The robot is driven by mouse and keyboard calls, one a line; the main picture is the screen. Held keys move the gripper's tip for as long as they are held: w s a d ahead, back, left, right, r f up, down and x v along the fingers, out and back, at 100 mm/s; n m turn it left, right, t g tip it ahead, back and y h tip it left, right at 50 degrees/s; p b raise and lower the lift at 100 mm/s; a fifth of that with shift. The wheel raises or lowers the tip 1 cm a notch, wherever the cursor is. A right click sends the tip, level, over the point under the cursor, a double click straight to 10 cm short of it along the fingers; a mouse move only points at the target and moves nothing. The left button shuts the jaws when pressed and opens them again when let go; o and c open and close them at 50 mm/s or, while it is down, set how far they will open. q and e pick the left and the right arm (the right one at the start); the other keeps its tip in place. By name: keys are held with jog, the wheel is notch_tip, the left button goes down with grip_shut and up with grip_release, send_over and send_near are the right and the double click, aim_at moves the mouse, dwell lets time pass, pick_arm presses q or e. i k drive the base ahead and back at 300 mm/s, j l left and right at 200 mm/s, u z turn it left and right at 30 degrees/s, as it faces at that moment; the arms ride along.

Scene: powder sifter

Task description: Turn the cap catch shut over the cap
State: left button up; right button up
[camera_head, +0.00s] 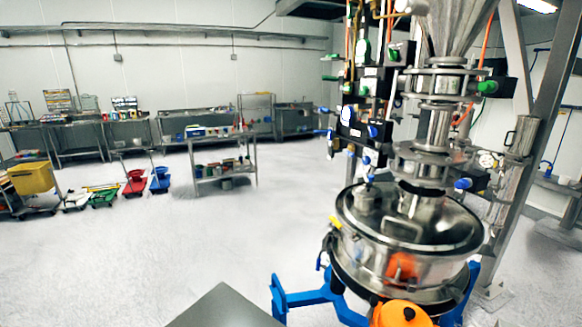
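The steel powder sifter (385,255) stands at the right, a round drum with a shiny domed lid (440,222). A short round fitting (366,197) rises from the lid's left side, and a small yellow piece (335,222) sits at the drum's left rim. I cannot tell which part is the cap or its catch; they are too small or hidden to make out. Neither of my grippers is in view.
A blue frame (305,298) and an orange rounded part (400,315) are below the drum. A dark grey flat surface (225,308) lies at the bottom. A steel post (512,150) stands right of the sifter. The floor to the left is open, with carts and benches far back.

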aim_at(373, 301)
jog(key=l+z, duration=0.5)
jog(key=z, duration=0.25)
jog(key=i, duration=0.05)
